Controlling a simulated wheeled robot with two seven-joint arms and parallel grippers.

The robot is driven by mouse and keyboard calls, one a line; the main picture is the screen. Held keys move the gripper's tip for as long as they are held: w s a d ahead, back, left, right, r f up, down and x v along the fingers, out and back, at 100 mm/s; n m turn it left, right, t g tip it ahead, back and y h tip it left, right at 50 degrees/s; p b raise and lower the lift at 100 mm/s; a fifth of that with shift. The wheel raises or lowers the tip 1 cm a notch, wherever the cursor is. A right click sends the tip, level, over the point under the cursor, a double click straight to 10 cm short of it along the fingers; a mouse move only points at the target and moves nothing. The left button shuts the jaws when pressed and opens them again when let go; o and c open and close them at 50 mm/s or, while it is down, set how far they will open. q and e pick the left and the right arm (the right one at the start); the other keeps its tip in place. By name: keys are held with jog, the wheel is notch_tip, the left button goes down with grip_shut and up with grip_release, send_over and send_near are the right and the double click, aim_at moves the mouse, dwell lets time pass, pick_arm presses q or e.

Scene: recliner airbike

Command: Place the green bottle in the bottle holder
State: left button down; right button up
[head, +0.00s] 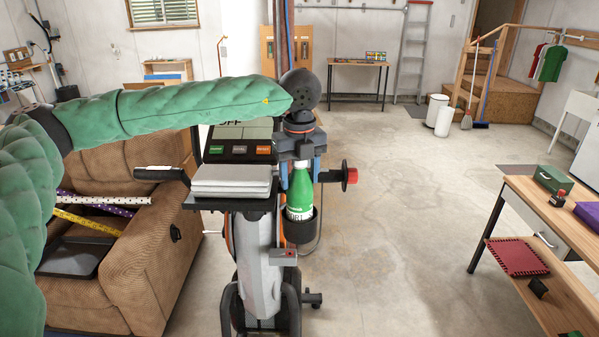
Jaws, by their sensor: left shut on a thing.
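The green bottle (299,190) stands upright with its base inside the black round bottle holder (299,228) on the exercise bike. My left gripper (300,170) comes down from above at the end of the green padded arm. Its fingers are shut on the bottle's upper part, one on each side. The wrist hides the bottle's top. My right gripper does not show.
The bike (258,265) has a console and folded towels (231,181) left of the bottle. A brown recliner (140,240) stands at left, a wooden workbench (545,215) at right. The floor between is clear.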

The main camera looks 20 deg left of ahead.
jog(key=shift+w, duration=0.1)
pick_arm(q)
jog(key=shift+c, duration=2.4)
grip_release()
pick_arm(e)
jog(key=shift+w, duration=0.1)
pick_arm(q)
jog(key=shift+r, duration=0.1)
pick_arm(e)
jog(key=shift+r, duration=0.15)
pick_arm(q)
jog(key=shift+r+b, duration=0.1)
jog(key=shift+b, duration=0.25)
notch_tip(320, 180, up, 5)
jog(key=b, duration=0.2)
jog(key=shift+b, duration=0.35)
notch_tip(320, 180, up, 6)
jog(key=b, duration=0.2)
jog(key=shift+f+b, duration=0.2)
jog(key=shift+b, duration=0.1)
jog(key=shift+r, duration=0.55)
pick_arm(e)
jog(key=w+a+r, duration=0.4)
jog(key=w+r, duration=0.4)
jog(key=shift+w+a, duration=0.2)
